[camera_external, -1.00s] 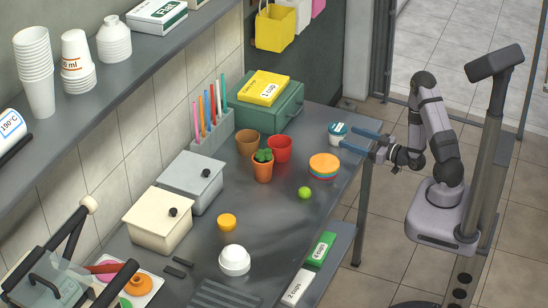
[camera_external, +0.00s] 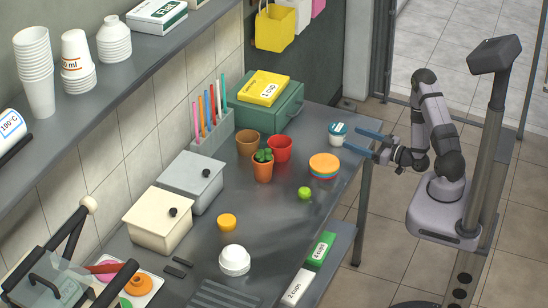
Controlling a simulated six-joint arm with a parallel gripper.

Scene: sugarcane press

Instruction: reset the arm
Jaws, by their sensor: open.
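My gripper (camera_external: 364,143) is at the right end of the grey counter (camera_external: 285,207), by its edge. Its two blue fingers are spread apart with nothing between them. The fingers point left, close to a small white jar with a blue lid (camera_external: 338,133); I cannot tell whether they touch it. My arm is folded upright on its base, off the right side of the counter.
A stack of coloured discs (camera_external: 324,165), a lime (camera_external: 305,193) and several pots, one a red pot (camera_external: 280,149), stand near the gripper. A green box (camera_external: 271,105) is behind them. A press (camera_external: 62,275) is at lower left. Floor around my base is clear.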

